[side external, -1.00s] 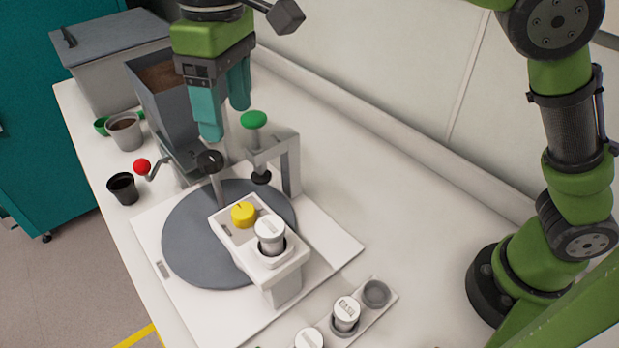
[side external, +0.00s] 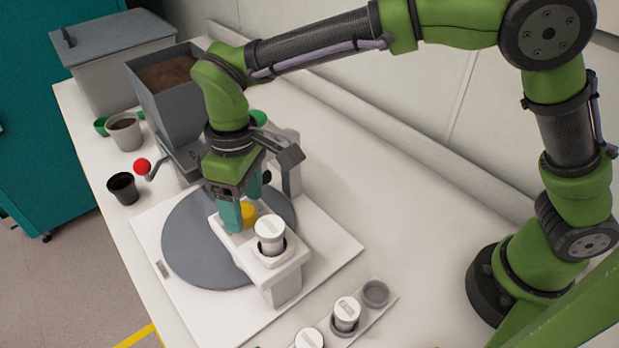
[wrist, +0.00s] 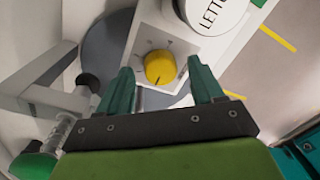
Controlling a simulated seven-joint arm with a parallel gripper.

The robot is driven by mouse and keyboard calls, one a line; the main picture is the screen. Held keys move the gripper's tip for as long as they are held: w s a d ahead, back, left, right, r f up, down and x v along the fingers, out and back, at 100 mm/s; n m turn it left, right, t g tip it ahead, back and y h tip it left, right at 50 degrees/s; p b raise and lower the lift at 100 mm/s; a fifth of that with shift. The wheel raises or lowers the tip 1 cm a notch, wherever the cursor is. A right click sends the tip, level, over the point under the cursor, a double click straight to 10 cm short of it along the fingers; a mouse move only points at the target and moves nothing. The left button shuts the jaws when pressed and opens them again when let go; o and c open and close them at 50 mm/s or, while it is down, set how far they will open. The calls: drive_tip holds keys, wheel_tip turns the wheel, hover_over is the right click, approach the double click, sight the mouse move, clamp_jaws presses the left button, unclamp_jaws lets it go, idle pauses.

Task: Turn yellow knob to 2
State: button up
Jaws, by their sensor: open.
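The yellow knob (side external: 248,214) sits on top of the white dispenser block (side external: 284,279) above the grey round plate. In the wrist view the yellow knob (wrist: 160,67) shows a dark pointer line toward the lower edge, with small marks around it that are too small to read. My gripper (side external: 243,208) is open and pointed down at the knob. In the wrist view my gripper (wrist: 163,82) has one teal finger on each side of the knob, with visible gaps. My fingers partly hide the knob in the side view.
A white-lidded jar (side external: 270,232) stands in the block close to the knob. A rack (side external: 375,294) with jars lies in front. A soil hopper (side external: 167,85), a red-knobbed crank (side external: 142,166) and a green-topped clamp (side external: 258,118) stand behind. The bench at right is clear.

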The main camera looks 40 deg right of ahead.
drive_tip(key=shift+f, duration=0.45)
drive_tip(key=shift+c, duration=0.4)
drive_tip(key=c, duration=1)
